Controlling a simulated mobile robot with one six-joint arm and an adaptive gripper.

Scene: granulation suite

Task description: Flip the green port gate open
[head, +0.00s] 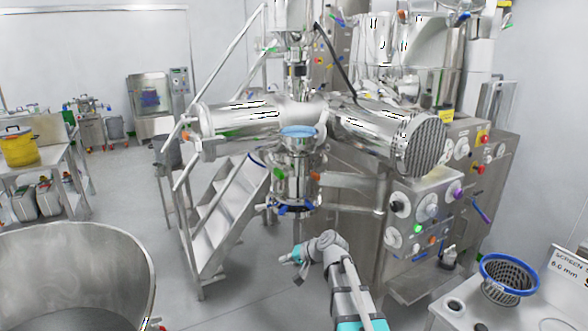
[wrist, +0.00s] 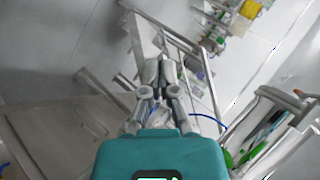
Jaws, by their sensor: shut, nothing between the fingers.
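I cannot tell for certain which green part is the port gate. A small green part (head: 280,174) sits on the side of the steel column vessel (head: 297,172) at the middle of the head view. A green round knob (head: 418,228) is on the steel control panel at right. My gripper (head: 295,257) is low in front of the vessel, below and apart from its blue-handled bottom ring (head: 290,207). In the wrist view my gripper (wrist: 162,66) is shut and empty, over the floor and a metal frame. A green curved part (wrist: 230,158) shows at lower right there.
A big steel bowl (head: 70,275) fills the lower left. Steel steps (head: 225,215) stand left of the vessel. The control panel (head: 440,205) and a blue-rimmed basket (head: 508,278) are at right. The floor between the bowl and my arm is clear.

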